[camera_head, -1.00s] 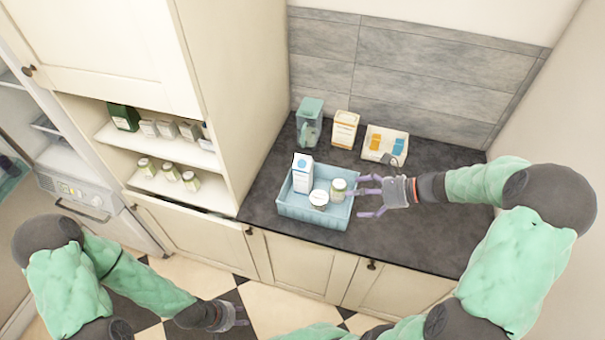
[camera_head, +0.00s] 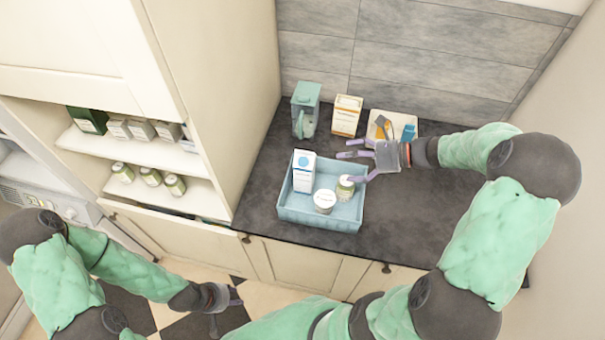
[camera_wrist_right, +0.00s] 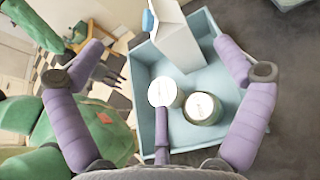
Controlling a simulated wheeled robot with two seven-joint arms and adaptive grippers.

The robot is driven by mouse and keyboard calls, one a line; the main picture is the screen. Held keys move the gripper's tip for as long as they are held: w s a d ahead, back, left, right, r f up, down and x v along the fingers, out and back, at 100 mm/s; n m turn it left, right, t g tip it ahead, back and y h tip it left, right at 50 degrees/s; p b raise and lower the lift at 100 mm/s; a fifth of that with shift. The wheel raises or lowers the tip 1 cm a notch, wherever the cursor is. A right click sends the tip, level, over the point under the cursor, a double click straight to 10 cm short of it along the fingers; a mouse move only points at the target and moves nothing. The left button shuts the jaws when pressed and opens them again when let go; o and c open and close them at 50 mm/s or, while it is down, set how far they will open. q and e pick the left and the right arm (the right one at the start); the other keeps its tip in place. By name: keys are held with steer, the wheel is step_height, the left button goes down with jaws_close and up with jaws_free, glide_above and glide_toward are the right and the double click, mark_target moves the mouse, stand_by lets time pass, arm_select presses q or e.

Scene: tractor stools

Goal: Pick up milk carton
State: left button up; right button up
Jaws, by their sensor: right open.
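The milk carton (camera_head: 304,170), white with a blue mark, stands upright in a light blue tray (camera_head: 290,212) on the dark counter. It also shows near the top of the right wrist view (camera_wrist_right: 172,38). My right gripper (camera_head: 351,168) is open and empty at the right side of the tray, apart from the carton. In the right wrist view its purple fingers (camera_wrist_right: 165,85) spread around the tray area, with two jars nearer than the carton. My left gripper (camera_head: 226,300) hangs low over the floor, away from the counter; its jaw state is unclear.
A white-lidded jar (camera_head: 324,201) and a green-labelled jar (camera_head: 345,188) stand beside the carton. Behind are a teal pitcher (camera_head: 305,108), an orange-white carton (camera_head: 346,115) and a white holder (camera_head: 382,122). A tall cabinet (camera_head: 235,90) borders the counter's left.

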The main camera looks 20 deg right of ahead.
mark_target(311, 170)
step_height(311, 170, down, 4)
steer(key=b, duration=0.3)
steer(key=shift+r, duration=0.1)
steer(key=shift+w+a, duration=0.1)
steer(key=b+x, duration=0.2)
steer(key=x, duration=0.8)
steer(key=shift+a+b, duration=0.3)
steer(key=shift+a, duration=0.1)
steer(key=c, duration=1.5)
